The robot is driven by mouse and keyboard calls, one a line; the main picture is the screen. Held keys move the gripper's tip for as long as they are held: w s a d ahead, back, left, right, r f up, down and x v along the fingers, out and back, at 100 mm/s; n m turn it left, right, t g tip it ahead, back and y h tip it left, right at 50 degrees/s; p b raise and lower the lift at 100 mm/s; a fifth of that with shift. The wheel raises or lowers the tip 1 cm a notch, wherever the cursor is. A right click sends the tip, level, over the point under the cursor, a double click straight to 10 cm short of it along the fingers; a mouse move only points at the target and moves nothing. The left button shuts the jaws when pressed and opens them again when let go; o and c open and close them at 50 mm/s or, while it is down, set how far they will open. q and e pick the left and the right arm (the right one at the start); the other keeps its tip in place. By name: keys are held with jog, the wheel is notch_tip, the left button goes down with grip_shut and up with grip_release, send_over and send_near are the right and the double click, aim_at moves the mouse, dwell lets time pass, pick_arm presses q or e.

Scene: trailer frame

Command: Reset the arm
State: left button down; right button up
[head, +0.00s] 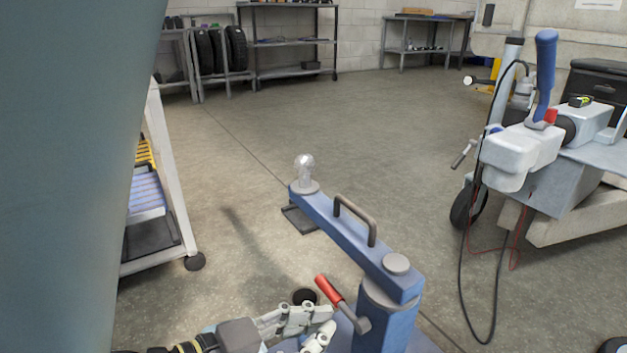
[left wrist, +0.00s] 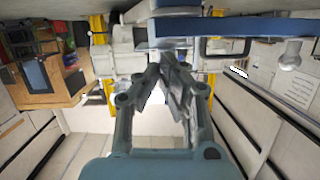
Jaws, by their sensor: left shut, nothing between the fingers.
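My left gripper (head: 318,318) is low in the head view, beside the red-handled lever (head: 328,289) of a blue post. Its fingers also show in the left wrist view (left wrist: 176,68), drawn together with nothing between them. The blue arm (head: 345,232) runs from the post's top to a ball (head: 304,168) at its far end, and a dark handle (head: 356,217) stands on it. The blue bar (left wrist: 240,26) and the ball (left wrist: 290,56) also show in the left wrist view. Whether the gripper touches the lever I cannot tell. My right gripper is out of view.
A white-framed cart (head: 172,180) stands at left. A grey trailer part with a blue-handled jack (head: 545,75) and hanging cables stands at right. Shelving (head: 290,45) lines the back wall. The floor (head: 390,120) between them is clear.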

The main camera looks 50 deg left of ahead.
pick_arm(q)
jog(key=shift+s, duration=0.1)
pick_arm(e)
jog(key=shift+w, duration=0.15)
pick_arm(q)
jog(key=s+a+f+n+g+y+p, duration=0.1)
jog(key=s+a+f+g+p, duration=0.3)
jog(key=s+f+g+p, duration=1.15)
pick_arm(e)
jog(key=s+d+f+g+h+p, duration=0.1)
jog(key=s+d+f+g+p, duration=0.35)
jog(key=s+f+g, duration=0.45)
pick_arm(q)
jog(key=s+a+r+p, duration=0.1)
jog(key=s+r+p, duration=0.2)
jog(key=s+p, duration=0.3)
jog(key=s+a+r+t+p, duration=0.1)
jog(key=s+r+p, duration=0.2)
jog(key=s+p, duration=0.3)
jog(key=shift+s+n+y, duration=0.3)
jog(key=shift+s+y, duration=0.1)
jog(key=shift+s, duration=0.2)
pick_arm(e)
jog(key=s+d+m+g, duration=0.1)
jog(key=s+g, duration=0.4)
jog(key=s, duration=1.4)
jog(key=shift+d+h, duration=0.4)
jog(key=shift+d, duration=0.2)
